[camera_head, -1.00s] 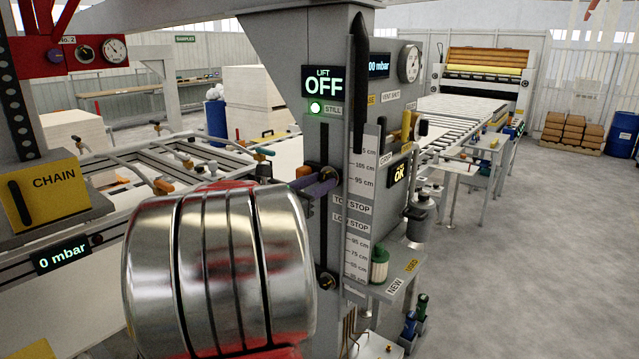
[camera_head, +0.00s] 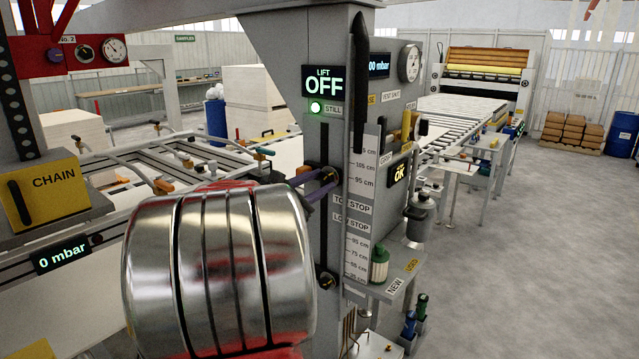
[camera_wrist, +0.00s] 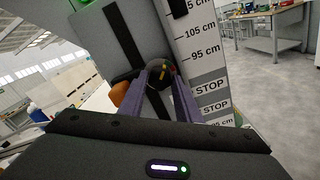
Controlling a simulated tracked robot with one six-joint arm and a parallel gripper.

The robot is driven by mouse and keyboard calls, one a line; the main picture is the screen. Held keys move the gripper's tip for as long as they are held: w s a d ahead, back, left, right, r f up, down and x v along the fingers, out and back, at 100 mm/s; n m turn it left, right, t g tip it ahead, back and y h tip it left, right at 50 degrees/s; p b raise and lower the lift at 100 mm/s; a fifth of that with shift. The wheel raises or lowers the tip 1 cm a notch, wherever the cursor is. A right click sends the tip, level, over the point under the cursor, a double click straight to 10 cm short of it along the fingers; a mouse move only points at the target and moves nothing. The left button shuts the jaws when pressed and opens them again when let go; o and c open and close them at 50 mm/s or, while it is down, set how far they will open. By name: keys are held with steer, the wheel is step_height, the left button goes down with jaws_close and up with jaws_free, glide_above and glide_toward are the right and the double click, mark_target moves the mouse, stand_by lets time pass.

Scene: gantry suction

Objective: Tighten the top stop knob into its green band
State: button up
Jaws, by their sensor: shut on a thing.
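The top stop knob (camera_head: 328,174) is a dark round knob on the slot of the grey column, left of the scale. In the wrist view the knob (camera_wrist: 161,71) shows small yellow and red marks on its face. I cannot make out a green band there. My gripper (camera_wrist: 160,84) has one purple finger on each side of the knob and is shut on it. In the head view my gripper (camera_head: 322,180) reaches the knob from the left, and my metallic arm hides the lower left. The lower stop knob (camera_head: 326,279) sits at the slot's bottom.
The height scale (camera_head: 361,210) with stop labels runs just right of the slot. The lift display (camera_head: 323,84) above reads OFF, with a green lamp (camera_head: 315,107) marked STILL. A shelf (camera_head: 392,284) with a green-topped jar (camera_head: 380,264) juts out at lower right. The floor (camera_head: 530,250) to the right is open.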

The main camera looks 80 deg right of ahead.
steer(key=shift+s+f, duration=0.1)
steer(key=shift+s, duration=0.2)
steer(key=o, duration=0.8)
steer(key=shift+o, duration=1.3)
steer(key=shift+w, duration=0.1)
steer(key=shift+a, duration=0.1)
steer(key=v, duration=1.3)
steer(key=shift+w+a, duration=0.15)
steer(key=shift+a, duration=0.15)
